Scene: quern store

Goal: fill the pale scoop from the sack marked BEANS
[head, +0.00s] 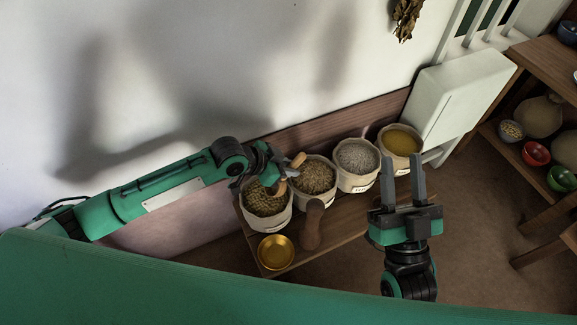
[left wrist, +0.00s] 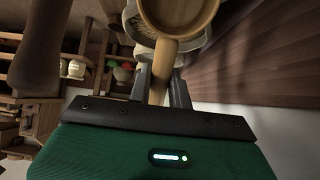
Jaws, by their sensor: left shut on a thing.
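My left gripper (head: 287,172) is shut on the handle of a pale wooden scoop (left wrist: 160,80). In the left wrist view the handle runs between the fingers and the round bowl is at the top edge, partly cut off; the visible inside looks like bare wood. In the head view the gripper and scoop are over or close above the leftmost sack (head: 265,208), which holds brownish, coarse contents. To its right stand a sack of brown contents (head: 315,179), a whitish one (head: 357,158) and a yellow one (head: 400,141). Their labels are too small to read. My right gripper (head: 403,165) is open and empty.
A dark wooden peg-like object (head: 312,226) and a gold dish (head: 276,252) stand in front of the sacks on the wooden bench (head: 345,229). A white wall is behind. Shelves with bowls, including a red bowl (head: 536,153), are at the right.

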